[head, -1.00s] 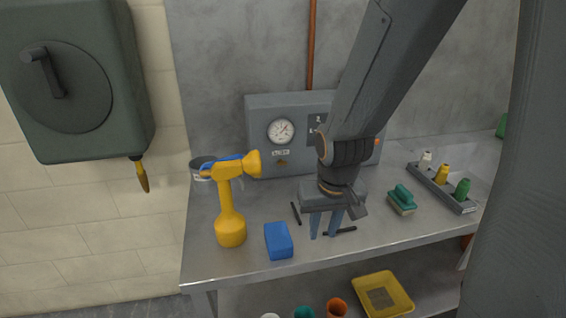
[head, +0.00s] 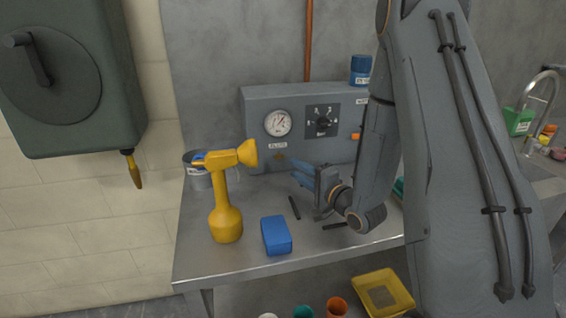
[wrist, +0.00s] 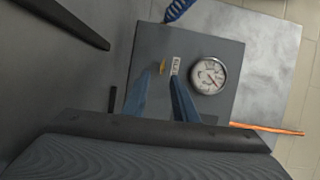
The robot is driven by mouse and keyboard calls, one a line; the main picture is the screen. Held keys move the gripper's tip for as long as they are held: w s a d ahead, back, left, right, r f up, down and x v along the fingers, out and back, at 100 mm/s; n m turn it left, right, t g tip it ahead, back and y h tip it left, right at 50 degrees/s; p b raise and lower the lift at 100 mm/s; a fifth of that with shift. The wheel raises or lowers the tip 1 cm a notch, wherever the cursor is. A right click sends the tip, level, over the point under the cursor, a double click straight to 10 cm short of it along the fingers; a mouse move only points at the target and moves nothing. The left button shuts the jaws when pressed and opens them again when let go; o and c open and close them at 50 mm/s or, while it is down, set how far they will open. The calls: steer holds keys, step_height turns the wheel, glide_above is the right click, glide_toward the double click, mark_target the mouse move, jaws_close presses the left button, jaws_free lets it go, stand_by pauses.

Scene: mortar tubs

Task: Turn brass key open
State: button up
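A small brass key (head: 280,157) is on the lower front of the grey panel box (head: 255,112), under the pressure gauge (head: 278,123) and its white label. In the wrist view the brass key (wrist: 162,68) shows as a small yellow piece beyond the gap between my fingertips. My gripper (head: 300,171) points at the panel's lower front, its blue fingers just below and right of the key. In the wrist view my gripper (wrist: 162,82) is open and empty, with the fingers apart. I cannot tell the exact distance from fingertips to key.
A rotary switch (head: 322,120) is on the panel. A grey cup (head: 196,175) stands behind the bottle.

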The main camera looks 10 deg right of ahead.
mark_target(279, 156)
steer(key=shift+w+a+r, duration=0.1)
steer(key=shift+w+a, duration=0.1)
steer(key=shift+w, duration=0.05)
steer(key=shift+p+x, duration=0.8)
steer(key=shift+x, duration=2.75)
steer(key=shift+r, duration=0.1)
jaws_close()
